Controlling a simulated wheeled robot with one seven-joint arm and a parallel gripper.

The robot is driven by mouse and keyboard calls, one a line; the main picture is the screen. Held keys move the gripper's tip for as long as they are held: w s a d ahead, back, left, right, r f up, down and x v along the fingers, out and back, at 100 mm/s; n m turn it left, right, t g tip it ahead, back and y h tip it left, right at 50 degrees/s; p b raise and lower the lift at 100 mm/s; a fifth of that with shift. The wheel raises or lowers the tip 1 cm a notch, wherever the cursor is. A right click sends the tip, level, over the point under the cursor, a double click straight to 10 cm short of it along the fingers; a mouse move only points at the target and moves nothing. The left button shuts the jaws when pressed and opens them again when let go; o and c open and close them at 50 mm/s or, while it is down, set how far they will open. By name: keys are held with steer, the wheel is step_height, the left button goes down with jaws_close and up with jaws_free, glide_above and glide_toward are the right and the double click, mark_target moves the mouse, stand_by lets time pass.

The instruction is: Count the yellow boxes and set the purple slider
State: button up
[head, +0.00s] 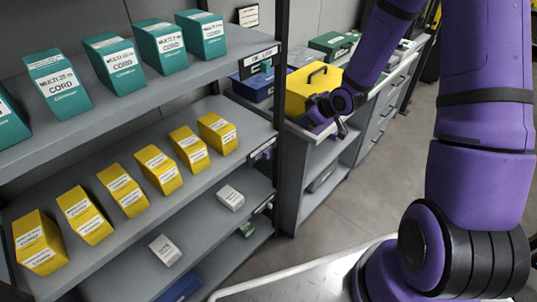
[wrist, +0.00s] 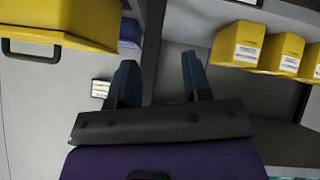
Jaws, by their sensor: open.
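Several yellow boxes (head: 121,190) with white labels stand in a row on the middle shelf in the head view. Some of them also show at the upper right of the wrist view (wrist: 237,45). My gripper (head: 343,130) is to the right of the shelf unit, in front of the yellow toolbox. In the wrist view its two dark fingers (wrist: 159,75) are apart with nothing between them. A small fitting (head: 262,154) sits on the front edge of the yellow boxes' shelf, at its right end.
Teal boxes (head: 114,63) stand on the shelf above. Small white boxes (head: 165,250) lie on the shelf below. The yellow toolbox (head: 312,88), a blue case (head: 263,87) and a green case (head: 333,45) sit on the counter. The floor (head: 385,180) right of the shelves is clear.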

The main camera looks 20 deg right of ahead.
steer(key=a+f+t+y, duration=0.1)
steer(key=a+f+y, duration=0.2)
steer(key=f, duration=0.7)
steer(key=m+t+y, duration=0.2)
steer(key=m+t, duration=0.1)
steer(key=t, duration=0.3)
glide_toward(269, 154)
steer(key=x, duration=1)
steer(key=shift+a+r, duration=0.1)
steer(key=shift+a, duration=0.05)
